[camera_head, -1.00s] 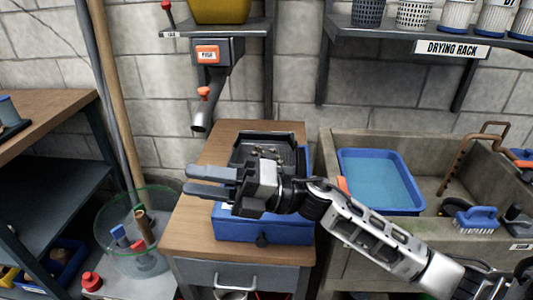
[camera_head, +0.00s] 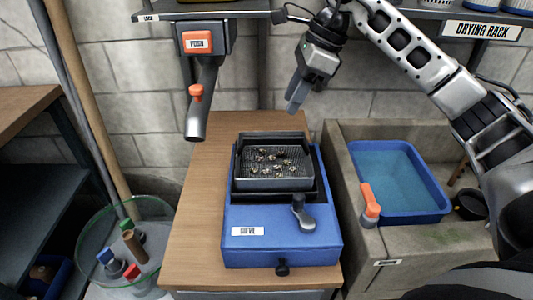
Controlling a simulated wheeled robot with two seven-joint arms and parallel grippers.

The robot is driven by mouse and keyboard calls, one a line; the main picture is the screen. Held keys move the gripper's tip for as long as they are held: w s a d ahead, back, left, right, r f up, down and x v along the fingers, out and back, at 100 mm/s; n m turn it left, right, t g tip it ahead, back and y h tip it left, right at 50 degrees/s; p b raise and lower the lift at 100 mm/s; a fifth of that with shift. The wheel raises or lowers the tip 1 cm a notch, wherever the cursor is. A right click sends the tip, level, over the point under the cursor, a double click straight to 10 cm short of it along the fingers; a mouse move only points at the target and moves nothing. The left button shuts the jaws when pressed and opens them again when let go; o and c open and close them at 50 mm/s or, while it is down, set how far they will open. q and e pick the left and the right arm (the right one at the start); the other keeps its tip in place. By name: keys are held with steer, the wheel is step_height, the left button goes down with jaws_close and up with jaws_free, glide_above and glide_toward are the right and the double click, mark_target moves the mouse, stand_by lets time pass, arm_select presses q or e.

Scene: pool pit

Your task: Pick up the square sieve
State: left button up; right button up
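The square sieve (camera_head: 272,183) is a dark, square-framed mesh tray with several small brownish bits on it. It sits in the top of a blue machine (camera_head: 282,252) with a label on its front, on the wooden counter. My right gripper (camera_head: 295,106) hangs above and behind the sieve, slightly to its right, fingers pointing down. It is apart from the sieve. Its fingers overlap from this angle, so their opening cannot be told. My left gripper is not in view.
A dark crank (camera_head: 302,213) stands at the machine's front right. A grey spout (camera_head: 197,118) with an orange handle hangs at the upper left. A concrete sink (camera_head: 352,254) with a blue tub (camera_head: 447,216) is at right. A glass bin (camera_head: 86,248) stands lower left.

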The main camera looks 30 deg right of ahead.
mark_target(275, 136)
steer(key=x, duration=0.6)
steer(key=shift+s+a+f, duration=0.1)
steer(key=shift+a+f, duration=0.15)
steer(key=shift+f, duration=0.1)
steer(key=shift+p+x, duration=0.45)
steer(key=shift+x, duration=2.6)
steer(key=shift+d, duration=0.15)
steer(key=shift+f+b, duration=0.25)
steer(key=shift+b, duration=0.05)
jaws_close()
